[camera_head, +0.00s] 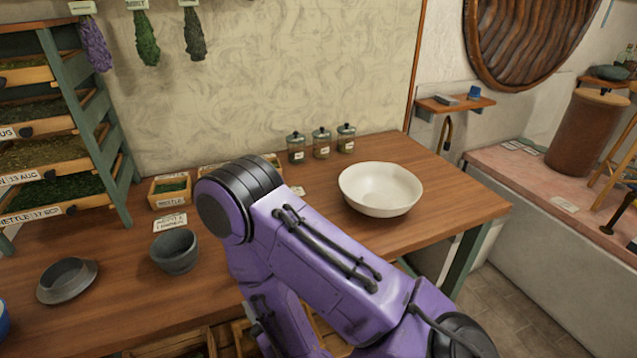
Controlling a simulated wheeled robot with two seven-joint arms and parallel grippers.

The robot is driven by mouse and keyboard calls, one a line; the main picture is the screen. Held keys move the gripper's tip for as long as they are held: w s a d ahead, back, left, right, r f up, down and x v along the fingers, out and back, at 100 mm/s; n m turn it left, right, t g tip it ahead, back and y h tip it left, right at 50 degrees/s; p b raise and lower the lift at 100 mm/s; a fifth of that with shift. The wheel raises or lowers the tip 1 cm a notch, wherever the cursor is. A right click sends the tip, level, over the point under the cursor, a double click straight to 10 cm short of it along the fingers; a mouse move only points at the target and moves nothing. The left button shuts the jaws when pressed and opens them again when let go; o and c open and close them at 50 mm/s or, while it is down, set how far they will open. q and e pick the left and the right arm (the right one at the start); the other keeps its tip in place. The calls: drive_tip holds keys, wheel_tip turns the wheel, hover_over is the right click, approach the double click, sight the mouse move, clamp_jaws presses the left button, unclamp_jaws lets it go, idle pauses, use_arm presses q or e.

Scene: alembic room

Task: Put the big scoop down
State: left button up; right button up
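The big scoop is not visible in the head view. One of my purple arms comes in from the lower right and bends over the middle of the wooden table (450,205). Its far part runs down out of the bottom of the picture, and no gripper fingers show. The other arm is not in view. I cannot tell whether either gripper holds the scoop. My arm hides part of the table and its front edge.
A white bowl (381,192) stands right of my arm, with three lidded jars (321,145) behind. A grey mortar-like bowl (175,252) and a grey dish (67,282) stand left. A drawer rack (112,165) borders the table's left. Bare wood lies front right.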

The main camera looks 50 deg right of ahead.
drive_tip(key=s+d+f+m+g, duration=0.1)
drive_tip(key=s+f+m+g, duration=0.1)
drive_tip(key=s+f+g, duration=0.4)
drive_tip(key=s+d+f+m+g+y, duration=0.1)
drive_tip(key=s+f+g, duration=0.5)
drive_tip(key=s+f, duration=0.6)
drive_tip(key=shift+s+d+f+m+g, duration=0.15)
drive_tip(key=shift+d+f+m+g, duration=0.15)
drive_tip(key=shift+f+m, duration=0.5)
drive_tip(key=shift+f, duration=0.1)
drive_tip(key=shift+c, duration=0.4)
